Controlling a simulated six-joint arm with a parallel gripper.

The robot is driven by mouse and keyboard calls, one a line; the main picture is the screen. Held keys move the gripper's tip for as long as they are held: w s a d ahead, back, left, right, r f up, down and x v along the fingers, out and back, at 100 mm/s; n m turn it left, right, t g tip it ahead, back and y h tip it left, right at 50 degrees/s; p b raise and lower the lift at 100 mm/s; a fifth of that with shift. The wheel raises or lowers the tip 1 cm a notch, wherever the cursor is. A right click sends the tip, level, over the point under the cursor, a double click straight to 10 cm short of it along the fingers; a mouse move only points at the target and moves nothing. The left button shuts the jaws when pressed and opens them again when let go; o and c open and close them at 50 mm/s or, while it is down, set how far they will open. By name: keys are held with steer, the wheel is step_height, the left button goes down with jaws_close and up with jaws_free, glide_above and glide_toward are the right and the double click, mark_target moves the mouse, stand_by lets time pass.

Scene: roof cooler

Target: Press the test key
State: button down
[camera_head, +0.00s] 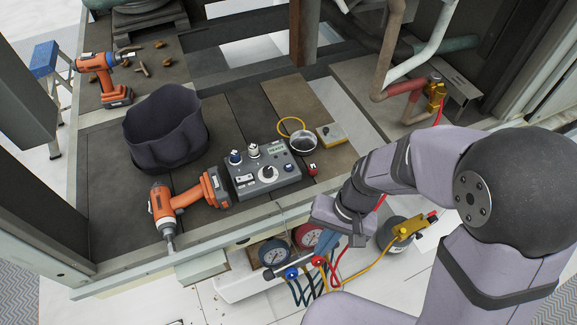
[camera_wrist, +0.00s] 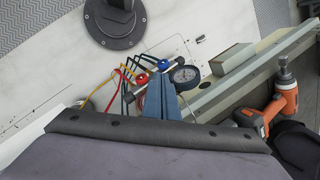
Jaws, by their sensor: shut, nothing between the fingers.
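A dark grey control box (camera_head: 266,175) sits on the boards between an orange drill and a small yellow pad. Which control is the test key is too small to tell. My gripper (camera_head: 325,248) is in front and to the right of the box, away from it, over the gauge set. In the wrist view the blue-grey fingers (camera_wrist: 159,78) are together and empty, pointing toward the gauges. The box is not seen there.
A gauge set (camera_head: 274,252) with coloured hoses hangs at the front ledge (camera_head: 185,254).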

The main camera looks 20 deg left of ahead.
steer(key=w+a+m+y, duration=0.2)
steer(key=a+m, duration=0.1)
steer(key=a, duration=0.4)
step_height(320, 180, up, 8)
steer(key=m+t+y, duration=0.4)
steer(key=m+t, duration=0.3)
steer(key=m, duration=0.7)
glide_above(289, 167)
steer(key=shift+s+d+t, duration=0.15)
steer(key=shift+d+t, duration=0.15)
steer(key=shift+d, duration=0.15)
steer(key=shift+f+h, duration=0.2)
steer(key=shift+h, duration=0.1)
step_height(289, 167, down, 7)
steer(key=b, duration=0.6)
steer(key=shift+r, duration=0.1)
steer(key=shift+f+b, duration=0.9)
steer(key=shift+b, duration=0.3)
